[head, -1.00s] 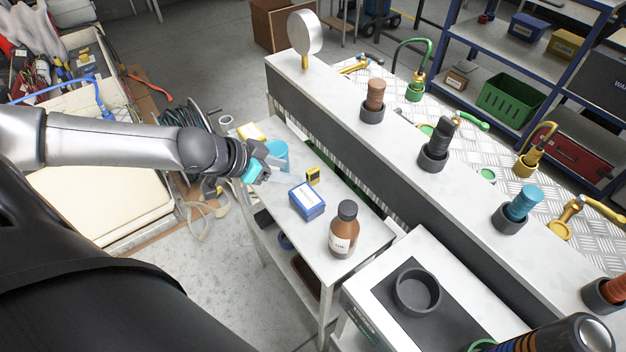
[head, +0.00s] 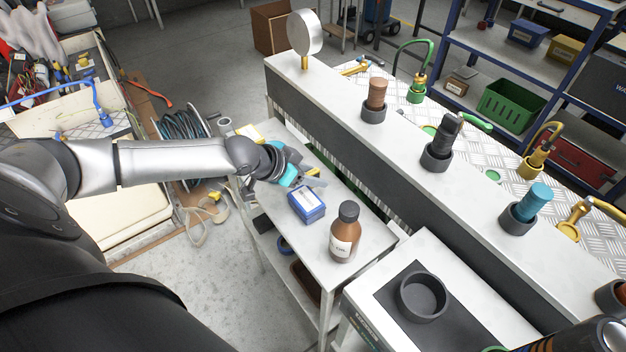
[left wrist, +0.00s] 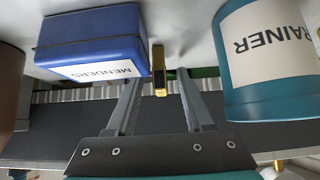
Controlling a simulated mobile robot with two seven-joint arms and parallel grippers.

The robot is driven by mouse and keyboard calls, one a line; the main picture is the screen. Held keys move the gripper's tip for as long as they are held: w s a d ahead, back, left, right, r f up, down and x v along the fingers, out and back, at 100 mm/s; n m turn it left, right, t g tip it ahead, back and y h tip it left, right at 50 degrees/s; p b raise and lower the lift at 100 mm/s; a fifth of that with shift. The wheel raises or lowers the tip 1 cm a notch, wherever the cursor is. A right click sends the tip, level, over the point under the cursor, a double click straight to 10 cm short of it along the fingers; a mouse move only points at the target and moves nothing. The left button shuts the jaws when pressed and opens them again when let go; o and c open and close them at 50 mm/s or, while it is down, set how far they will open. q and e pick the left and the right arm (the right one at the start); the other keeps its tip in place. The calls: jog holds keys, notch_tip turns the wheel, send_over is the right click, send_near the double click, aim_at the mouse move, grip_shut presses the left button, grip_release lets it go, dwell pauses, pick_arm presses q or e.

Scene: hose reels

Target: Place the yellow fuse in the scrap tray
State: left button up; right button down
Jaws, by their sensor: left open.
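The yellow fuse (head: 313,171), a small yellow block with a dark face, stands on the grey bench top beside a blue box. In the head view my left gripper partly hides it. In the left wrist view the fuse (left wrist: 159,82) shows between the two open fingers, beyond or level with their tips; contact cannot be told. My left gripper (head: 312,180) is open, low over the bench. My right gripper is not in view. I cannot make out for certain which thing is the scrap tray.
The blue MENDERS box (head: 306,204) and a teal container (left wrist: 268,60) flank the left fingers. A brown bottle (head: 344,232) stands nearer the bench's front end. A long raised ledge (head: 420,170) with several dark sockets runs along the right.

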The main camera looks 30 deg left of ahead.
pick_arm(q)
jog(key=shift+w+d+f, duration=0.1)
jog(key=shift+w+f, duration=0.1)
jog(key=shift+f, duration=0.05)
jog(key=shift+c, duration=0.2)
grip_shut()
dwell(0.3)
